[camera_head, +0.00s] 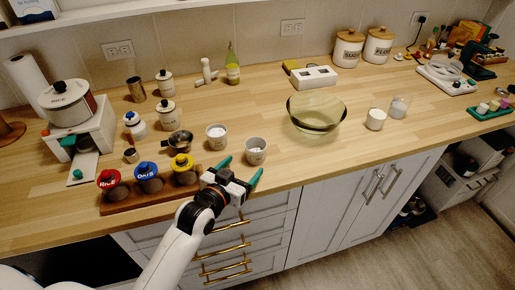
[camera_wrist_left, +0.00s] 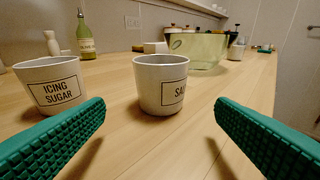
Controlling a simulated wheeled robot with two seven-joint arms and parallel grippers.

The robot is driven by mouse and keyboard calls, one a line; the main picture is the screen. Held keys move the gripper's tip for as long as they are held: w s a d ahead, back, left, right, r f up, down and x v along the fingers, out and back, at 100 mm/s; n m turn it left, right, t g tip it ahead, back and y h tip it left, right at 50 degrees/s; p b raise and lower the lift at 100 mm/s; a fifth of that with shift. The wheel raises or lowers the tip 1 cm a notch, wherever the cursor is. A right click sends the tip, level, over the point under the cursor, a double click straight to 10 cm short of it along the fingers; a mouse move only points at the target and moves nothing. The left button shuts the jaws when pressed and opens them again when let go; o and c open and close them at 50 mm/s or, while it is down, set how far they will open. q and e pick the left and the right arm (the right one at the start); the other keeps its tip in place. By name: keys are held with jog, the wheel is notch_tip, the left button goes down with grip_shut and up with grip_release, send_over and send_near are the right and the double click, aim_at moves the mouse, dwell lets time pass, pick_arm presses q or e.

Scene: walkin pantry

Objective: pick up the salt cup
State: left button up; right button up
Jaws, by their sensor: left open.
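The salt cup (camera_head: 256,151) is a small white cup with a dark-framed label, upright near the counter's front edge. In the left wrist view the salt cup (camera_wrist_left: 160,84) stands ahead between the open fingers, with its label partly turned away to the right. My left gripper (camera_head: 240,169) is open and empty, low over the counter's front edge. Its green fingers point towards the cup and appear apart from it. A similar cup labelled icing sugar (camera_head: 217,137) stands to the left of the salt cup; it also shows in the left wrist view (camera_wrist_left: 50,86). My right gripper is out of view.
A wooden rack with red, blue and yellow-lidded jars (camera_head: 148,172) stands left of my gripper. A dark pan (camera_head: 179,142) is behind it. A green glass bowl (camera_head: 316,115) stands right of the cup. The counter between cup and bowl is clear.

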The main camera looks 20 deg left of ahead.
aim_at(251, 158)
pick_arm(q)
jog(key=x, duration=0.3)
jog(key=shift+p+x, duration=0.6)
jog(key=shift+x, duration=2.05)
jog(key=shift+d+r, duration=0.1)
jog(key=shift+r, duration=0.05)
jog(key=c, duration=1.1)
jog(key=shift+r, duration=0.15)
